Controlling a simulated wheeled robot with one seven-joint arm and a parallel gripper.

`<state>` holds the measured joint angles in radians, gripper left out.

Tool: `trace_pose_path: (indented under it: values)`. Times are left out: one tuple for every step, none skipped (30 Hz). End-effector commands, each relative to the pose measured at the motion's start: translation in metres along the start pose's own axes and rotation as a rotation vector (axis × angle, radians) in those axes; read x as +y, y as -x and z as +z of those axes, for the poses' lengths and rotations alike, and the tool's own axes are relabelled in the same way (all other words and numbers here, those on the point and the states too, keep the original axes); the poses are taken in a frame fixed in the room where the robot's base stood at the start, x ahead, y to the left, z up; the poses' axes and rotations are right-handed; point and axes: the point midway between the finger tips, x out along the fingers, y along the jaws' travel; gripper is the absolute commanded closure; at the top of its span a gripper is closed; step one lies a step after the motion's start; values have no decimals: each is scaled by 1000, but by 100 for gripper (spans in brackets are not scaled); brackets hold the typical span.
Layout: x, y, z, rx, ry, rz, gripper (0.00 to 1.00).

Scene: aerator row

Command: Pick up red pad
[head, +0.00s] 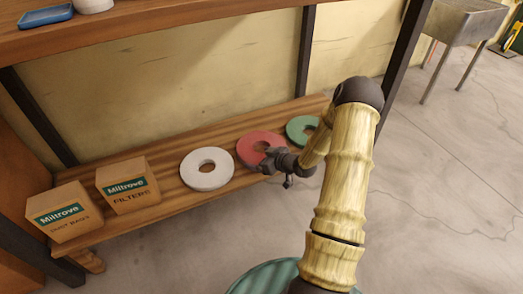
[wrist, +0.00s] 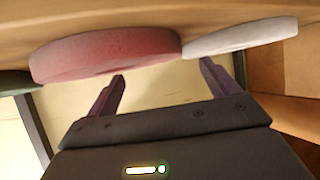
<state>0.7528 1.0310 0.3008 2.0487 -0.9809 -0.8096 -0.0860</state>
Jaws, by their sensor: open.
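The red pad (head: 247,150) is a flat ring with a centre hole. It lies on the wooden lower shelf between a white pad and a green pad. My gripper (head: 272,162) is at the red pad's front right edge in the head view and hides part of it. In the wrist view the red pad (wrist: 105,55) shows edge-on, and the two fingers of my gripper (wrist: 163,75) are spread apart with nothing between them. One fingertip is near the red pad's rim, the other near the white pad. I cannot tell whether either touches.
The white pad (head: 195,177) lies left of the red one, the green pad (head: 294,128) right of it. Two cardboard boxes, one marked Filters (head: 128,185) and another (head: 64,212), stand at the shelf's left. An upper shelf (head: 180,38) overhangs. Dark posts (head: 306,50) support it.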

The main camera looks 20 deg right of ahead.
Motion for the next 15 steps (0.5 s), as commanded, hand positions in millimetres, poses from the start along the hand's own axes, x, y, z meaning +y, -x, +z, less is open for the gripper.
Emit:
trace_pose_path:
  values:
    - [0,-7,4,1,2,-1,12]
    - [-1,-10,4,2,3,-1,12]
    - [-1,-14,5,2,3,-2,12]
    - [-1,-17,5,2,3,-1,12]
    - [-1,-20,6,2,3,-1,12]
    - [0,-24,6,1,2,0,12]
    - [0,-26,6,1,2,0,12]
    - [0,-29,6,2,1,0,12]
    - [0,-35,6,2,2,0,12]
    - [-1,-38,6,2,2,-1,12]
    - [-1,-42,6,2,2,-1,12]
    - [-1,-44,5,1,2,-1,12]
    - [-1,-46,4,2,2,-1,12]
    - [0,-47,4,2,2,0,12]
    - [0,-48,3,1,1,0,12]
